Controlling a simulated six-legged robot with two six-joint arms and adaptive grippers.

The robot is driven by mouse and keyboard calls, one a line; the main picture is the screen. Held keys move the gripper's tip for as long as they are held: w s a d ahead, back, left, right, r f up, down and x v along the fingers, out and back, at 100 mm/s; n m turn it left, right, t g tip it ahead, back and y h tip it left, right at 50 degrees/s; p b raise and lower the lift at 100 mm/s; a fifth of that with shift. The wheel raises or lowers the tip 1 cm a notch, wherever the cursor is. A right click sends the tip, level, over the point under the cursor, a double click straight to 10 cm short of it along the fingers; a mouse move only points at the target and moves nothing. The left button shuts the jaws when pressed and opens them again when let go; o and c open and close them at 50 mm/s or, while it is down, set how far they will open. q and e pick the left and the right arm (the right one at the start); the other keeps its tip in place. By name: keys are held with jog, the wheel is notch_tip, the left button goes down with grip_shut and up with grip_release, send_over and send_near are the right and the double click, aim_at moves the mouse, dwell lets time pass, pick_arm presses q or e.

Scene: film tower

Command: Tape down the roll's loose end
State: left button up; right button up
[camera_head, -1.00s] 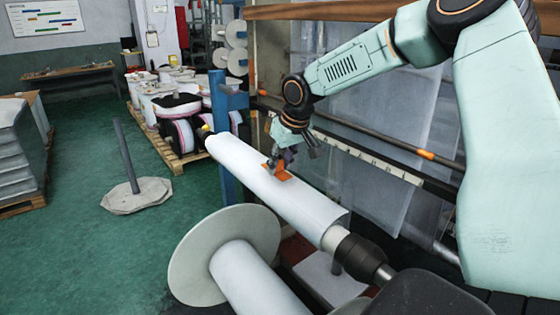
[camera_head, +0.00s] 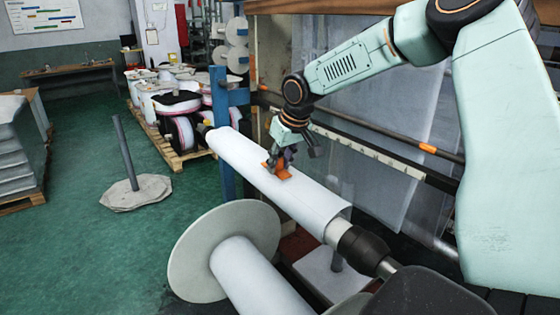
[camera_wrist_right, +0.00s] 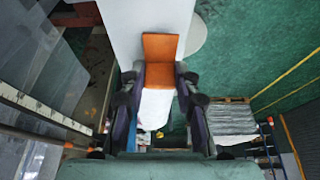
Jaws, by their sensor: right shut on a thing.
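The white film roll (camera_head: 315,205) lies on a shaft and runs from the middle of the head view to the lower right. Its loose edge shows as a flap near the right end. My right gripper (camera_head: 278,164) is above the roll, shut on a piece of orange tape (camera_head: 284,174). In the right wrist view the tape (camera_wrist_right: 160,72) is between the fingers of the gripper (camera_wrist_right: 158,100), and its far part (camera_wrist_right: 160,46) lies over the white roll surface. I cannot tell how much of it touches. My left gripper is not in view.
A second white roll with a round flange (camera_head: 200,252) stands in front. The machine frame with a blue post (camera_head: 222,120) and a rail (camera_head: 375,152) is behind. A grey post (camera_head: 124,150) on a flat base stands left. Green floor is free around it.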

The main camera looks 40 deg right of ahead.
jog(key=shift+w+d+f, duration=0.1)
jog(key=shift+d+f, duration=0.1)
jog(key=shift+f, duration=0.1)
jog(key=shift+s+a, duration=0.2)
jog(key=shift+s, duration=0.05)
jog(key=shift+w+d+f, duration=0.15)
jog(key=shift+w+f, duration=0.05)
jog(key=shift+f, duration=0.1)
jog(key=shift+s+b, duration=0.15)
jog(key=shift+b, duration=0.15)
jog(key=shift+f, duration=0.1)
dwell(0.5)
jog(key=o, duration=0.8)
